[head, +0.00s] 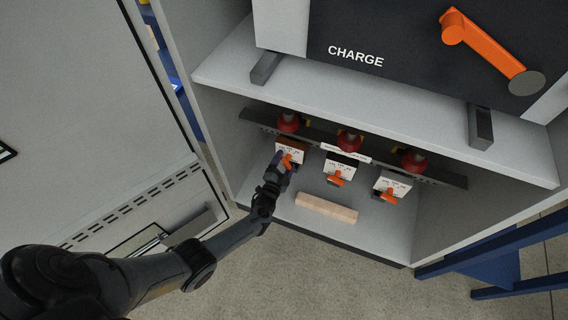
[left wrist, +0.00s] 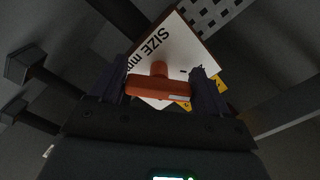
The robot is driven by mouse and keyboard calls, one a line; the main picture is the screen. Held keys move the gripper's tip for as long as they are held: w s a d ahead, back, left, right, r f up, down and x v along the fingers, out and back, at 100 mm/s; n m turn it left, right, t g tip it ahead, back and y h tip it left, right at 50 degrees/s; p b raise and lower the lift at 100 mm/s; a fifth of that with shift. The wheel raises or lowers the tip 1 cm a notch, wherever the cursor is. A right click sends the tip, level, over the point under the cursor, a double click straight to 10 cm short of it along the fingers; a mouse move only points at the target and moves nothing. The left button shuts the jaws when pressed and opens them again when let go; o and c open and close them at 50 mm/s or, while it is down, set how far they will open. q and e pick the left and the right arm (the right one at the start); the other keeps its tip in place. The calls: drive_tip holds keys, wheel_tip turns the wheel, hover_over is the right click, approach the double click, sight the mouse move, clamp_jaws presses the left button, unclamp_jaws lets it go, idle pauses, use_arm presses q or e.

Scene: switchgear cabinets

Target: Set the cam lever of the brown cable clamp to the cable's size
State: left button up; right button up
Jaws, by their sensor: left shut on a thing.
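The brown-edged cable clamp (head: 289,150) is the leftmost of three clamps in the lower cabinet bay. It has a white scale plate and an orange cam lever (head: 287,161). In the left wrist view the white plate (left wrist: 165,45) reads "SIZE mm", and the orange lever (left wrist: 158,86) lies crosswise between the fingers. My left gripper (head: 281,162) is shut on this lever; its fingers (left wrist: 160,90) stand at the lever's two ends. Most scale marks are hidden or too small to read, so the pointer's setting cannot be told. My right gripper is not in view.
Two similar clamps, a middle one (head: 341,168) and a right one (head: 393,187), stand close by with orange levers. A dark rail (head: 440,177) runs behind. A wooden block (head: 327,207) lies on the bay floor in front. The shelf (head: 370,118) overhangs the clamps.

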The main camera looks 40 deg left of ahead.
use_arm(q)
drive_tip(key=o, duration=1)
drive_tip(key=shift+c, duration=0.2)
drive_tip(key=shift+s+d+r+p, duration=0.1)
drive_tip(key=shift+s+p, duration=0.2)
drive_tip(key=p+v, duration=0.4)
drive_tip(key=v, duration=0.6)
drive_tip(key=shift+p, duration=0.4)
